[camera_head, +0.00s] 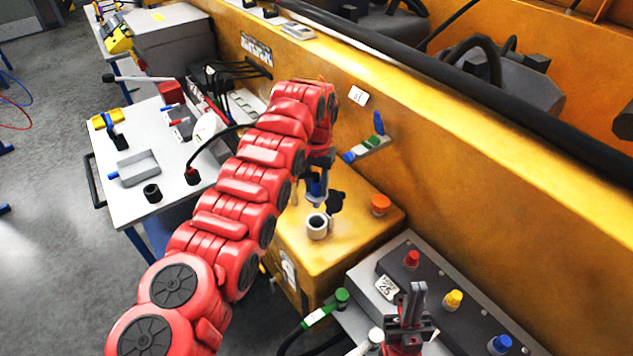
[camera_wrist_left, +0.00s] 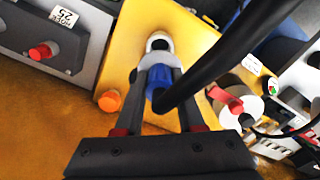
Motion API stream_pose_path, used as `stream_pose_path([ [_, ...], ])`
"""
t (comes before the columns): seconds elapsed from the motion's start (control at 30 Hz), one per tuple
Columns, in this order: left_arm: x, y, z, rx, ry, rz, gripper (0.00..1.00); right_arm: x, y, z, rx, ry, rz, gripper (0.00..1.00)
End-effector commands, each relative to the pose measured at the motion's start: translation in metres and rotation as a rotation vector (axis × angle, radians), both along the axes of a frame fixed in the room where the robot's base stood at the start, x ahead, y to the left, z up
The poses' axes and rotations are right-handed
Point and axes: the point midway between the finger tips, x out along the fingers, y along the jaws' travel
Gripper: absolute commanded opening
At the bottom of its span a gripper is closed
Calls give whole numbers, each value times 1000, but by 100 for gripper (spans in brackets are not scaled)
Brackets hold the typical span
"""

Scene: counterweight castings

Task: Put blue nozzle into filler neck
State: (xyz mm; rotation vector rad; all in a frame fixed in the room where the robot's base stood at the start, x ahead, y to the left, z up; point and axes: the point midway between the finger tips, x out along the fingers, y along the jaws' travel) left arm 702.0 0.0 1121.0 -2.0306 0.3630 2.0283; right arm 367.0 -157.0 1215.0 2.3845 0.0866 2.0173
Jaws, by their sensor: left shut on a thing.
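The blue nozzle (camera_head: 316,188) is gripped by my left gripper (camera_head: 318,172), with its tip pointing down just above the filler neck (camera_head: 318,226). The filler neck is a pale grey upright ring on the yellow tank (camera_head: 345,246). In the left wrist view the blue nozzle (camera_wrist_left: 161,80) sits between the two fingers with a black hose running from it. The filler neck (camera_wrist_left: 158,42) shows just beyond its tip, and I cannot tell whether they touch. My right gripper (camera_head: 415,296) points up at the bottom right, apart from the tank; its finger gap is unclear.
An orange cap (camera_head: 380,204) and a black cap (camera_head: 334,201) are on the tank by the neck. A yellow wall (camera_head: 440,170) rises behind. A grey box with coloured knobs (camera_head: 440,283) stands right of the tank. A white table (camera_head: 130,199) with small parts stands left.

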Motion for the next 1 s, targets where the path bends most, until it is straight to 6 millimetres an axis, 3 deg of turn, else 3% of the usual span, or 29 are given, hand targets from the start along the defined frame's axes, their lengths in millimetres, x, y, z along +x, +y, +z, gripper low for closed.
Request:
stream_pose_path([
  [0.3, -2, 0, -4, -1, -2, -1, 0, 0, 0, -15, 0, 0, 0, 0],
  [0.73, -1, 1, -48, -1, -2, 0, 0, 0, 0, -36, 0, 0, 0, 0],
  [1.0, -1, 1, -58, -1, -2, 0, 0, 0, 0, -40, 0, 0, 0, 0],
])
